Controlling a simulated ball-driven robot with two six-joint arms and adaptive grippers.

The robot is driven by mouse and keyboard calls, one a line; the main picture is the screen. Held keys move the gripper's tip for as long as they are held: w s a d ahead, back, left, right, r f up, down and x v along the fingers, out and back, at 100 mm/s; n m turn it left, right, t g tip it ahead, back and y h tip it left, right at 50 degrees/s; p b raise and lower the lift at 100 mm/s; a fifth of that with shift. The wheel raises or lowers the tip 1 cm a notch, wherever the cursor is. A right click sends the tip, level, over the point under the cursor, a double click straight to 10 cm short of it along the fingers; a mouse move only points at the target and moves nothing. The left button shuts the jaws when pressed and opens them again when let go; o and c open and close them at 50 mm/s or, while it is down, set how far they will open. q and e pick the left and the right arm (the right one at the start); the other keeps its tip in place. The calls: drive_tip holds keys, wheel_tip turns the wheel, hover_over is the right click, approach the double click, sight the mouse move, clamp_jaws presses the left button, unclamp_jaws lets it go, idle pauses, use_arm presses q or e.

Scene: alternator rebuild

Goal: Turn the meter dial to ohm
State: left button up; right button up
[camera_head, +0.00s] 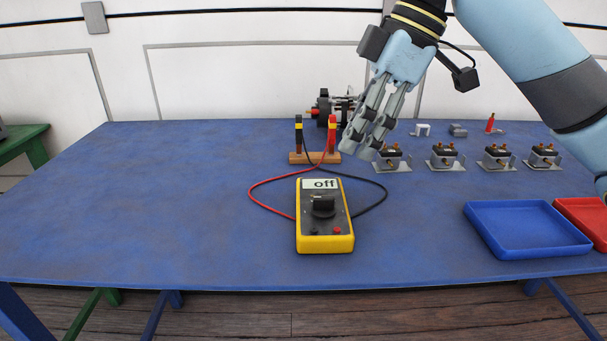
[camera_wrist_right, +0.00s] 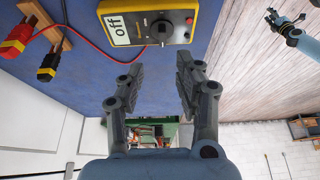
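The yellow multimeter (camera_head: 325,243) lies on the blue table at front centre, its display reading "off". Its black dial (camera_head: 323,205) sits below the display. In the right wrist view the meter (camera_wrist_right: 120,9) is at the top with its dial (camera_wrist_right: 162,30), beyond the fingertips. My right gripper (camera_head: 368,137) is above the table, up and to the right of the meter, apart from it. The right wrist view shows its two fingers (camera_wrist_right: 158,75) spread with nothing between them. In the right wrist view, a left-like arm shows at far upper right, but my left gripper is not in the head view.
Red and black leads run from the meter to probes in a wooden stand (camera_head: 314,157) behind it. Several metal-based parts (camera_head: 445,157) stand behind right. A blue tray (camera_head: 528,228) and red tray (camera_head: 585,222) are at the right. The left of the table is clear.

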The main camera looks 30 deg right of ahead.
drive_tip(key=b, duration=0.1)
hover_over(325, 197)
drive_tip(key=s+d, duration=0.1)
drive_tip(key=d, duration=0.1)
drive_tip(key=f, duration=0.4)
drive_tip(key=shift+s+a+f, duration=0.15)
drive_tip(key=shift+s+f, duration=0.05)
drive_tip(key=shift+f, duration=0.2)
drive_tip(key=b+x, duration=0.1)
drive_tip(key=x, duration=0.2)
drive_tip(key=shift+w, duration=0.1)
drive_tip(key=shift+x, duration=1.05)
drive_tip(key=shift+c, duration=1)
drive_tip(key=c, duration=0.5)
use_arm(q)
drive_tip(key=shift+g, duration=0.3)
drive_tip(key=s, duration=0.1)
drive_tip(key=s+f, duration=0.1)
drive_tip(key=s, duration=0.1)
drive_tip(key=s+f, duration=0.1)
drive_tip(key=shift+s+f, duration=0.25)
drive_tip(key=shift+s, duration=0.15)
use_arm(e)
clamp_jaws()
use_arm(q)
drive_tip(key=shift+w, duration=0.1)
